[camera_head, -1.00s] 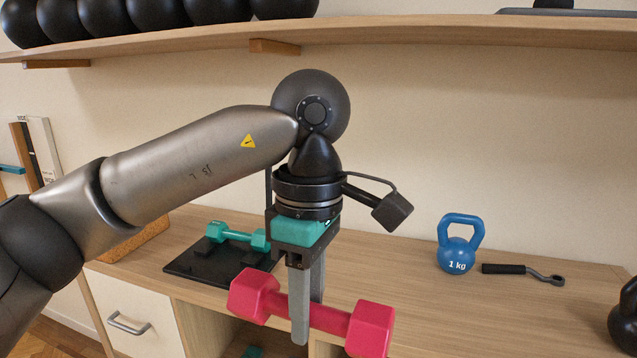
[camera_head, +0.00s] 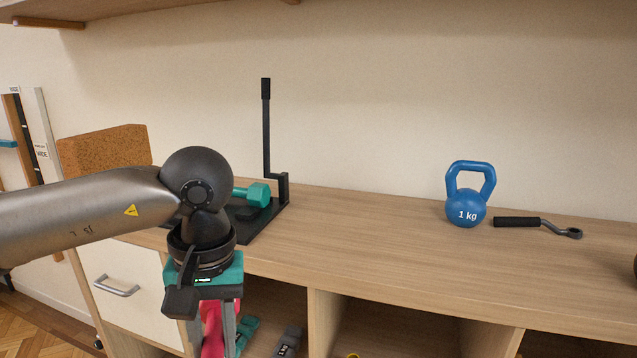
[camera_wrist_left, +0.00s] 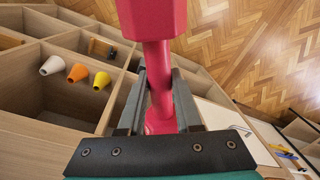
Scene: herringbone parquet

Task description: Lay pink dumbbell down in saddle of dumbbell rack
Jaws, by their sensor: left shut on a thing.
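My left gripper (camera_head: 226,336) points down in front of the cabinet and is shut on the pink dumbbell (camera_head: 209,330). In the head view the dumbbell is mostly hidden by the gripper and cut by the lower edge. In the left wrist view, the fingers (camera_wrist_left: 158,85) close around the handle of the dumbbell (camera_wrist_left: 152,18), with a head on either side. The black dumbbell rack (camera_head: 266,130) stands on the cabinet top, behind and right of my wrist, with a tall post. A teal dumbbell (camera_head: 258,194) lies at it, partly hidden by my arm. My right gripper is out of view.
A blue kettlebell (camera_head: 467,196) and a black-handled tool (camera_head: 537,225) stand and lie on the cabinet top (camera_head: 370,235) at the right. A cork block (camera_head: 105,148) is at the left. Open compartments below hold teal and grey items. The middle of the top is clear.

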